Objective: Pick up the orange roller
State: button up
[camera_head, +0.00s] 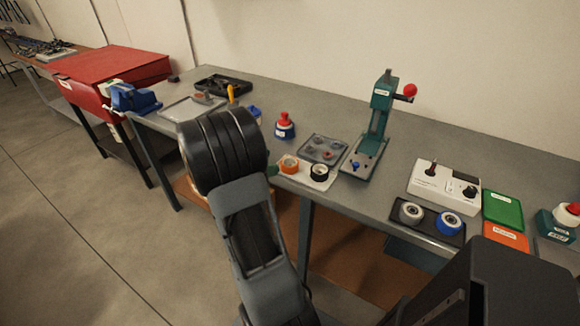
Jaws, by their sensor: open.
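The orange roller (289,165) stands on a small white tray (318,184) near the front edge of the grey workbench. It has a dark centre. My gripper's jaws cannot be made out; the arm hides that area.
A teal press (376,120) and a grey parts tray (324,149) stand behind the rollers. A red-capped bottle (284,127) is behind too. To the right are a dark tray (430,228) with grey and blue rollers, a white control box (443,185), and green and orange bins.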

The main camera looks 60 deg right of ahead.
aim_at(290, 162)
jog(key=shift+x, duration=3.75)
jog(key=shift+c, duration=0.4)
jog(key=c, duration=0.6)
